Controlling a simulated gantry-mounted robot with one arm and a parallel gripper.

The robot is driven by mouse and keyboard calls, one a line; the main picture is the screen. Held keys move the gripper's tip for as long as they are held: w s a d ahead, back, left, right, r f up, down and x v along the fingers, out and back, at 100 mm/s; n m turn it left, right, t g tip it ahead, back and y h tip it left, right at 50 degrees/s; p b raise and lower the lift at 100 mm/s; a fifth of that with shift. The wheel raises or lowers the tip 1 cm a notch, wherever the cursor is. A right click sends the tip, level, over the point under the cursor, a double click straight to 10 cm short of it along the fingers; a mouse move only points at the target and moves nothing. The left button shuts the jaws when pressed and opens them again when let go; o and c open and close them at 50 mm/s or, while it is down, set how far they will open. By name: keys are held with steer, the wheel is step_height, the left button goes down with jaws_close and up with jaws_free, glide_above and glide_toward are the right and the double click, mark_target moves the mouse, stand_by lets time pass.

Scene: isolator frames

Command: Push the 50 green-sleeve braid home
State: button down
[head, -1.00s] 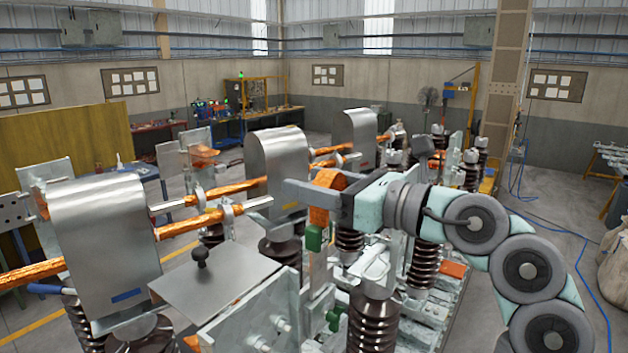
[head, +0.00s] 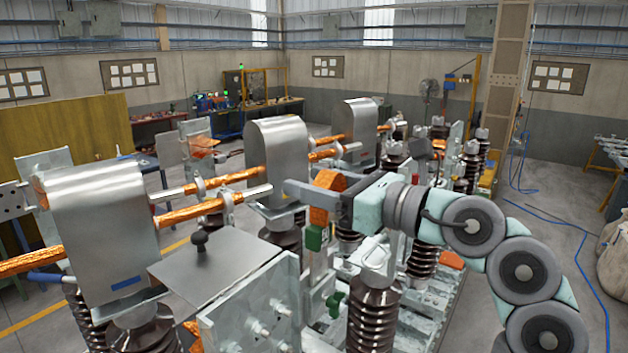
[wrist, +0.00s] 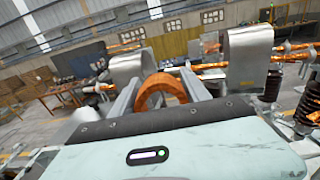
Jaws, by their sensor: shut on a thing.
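The copper-orange braid (head: 329,180) is bent in an arch and held by my gripper. A green sleeve (head: 314,237) shows below its hanging end in the head view. In the wrist view the arched braid (wrist: 160,92) stands between the two grey fingers of my gripper (wrist: 158,84). My gripper (head: 312,190) is shut on the braid, its near finger crossing in front of it in the head view. The braid's lower end is close to pale metal plates. I cannot tell how far it is seated, and any marking on it is too small to read.
Curved metal covers (head: 98,230) and copper bars (head: 215,205) are to the left. Brown ribbed insulators (head: 373,318) stand below and in front. A flat plate with a black knob (head: 199,241) lies near the front. A second green piece (head: 335,303) is lower down.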

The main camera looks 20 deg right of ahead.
steer(key=shift+f+b, duration=0.8)
steer(key=shift+f, duration=0.85)
steer(key=shift+c, duration=2.2)
jaws_free()
steer(key=shift+s+d+f, duration=0.1)
steer(key=b+v, duration=0.4)
steer(key=v, duration=0.6)
steer(key=shift+s+d, duration=0.2)
steer(key=shift+s, duration=0.05)
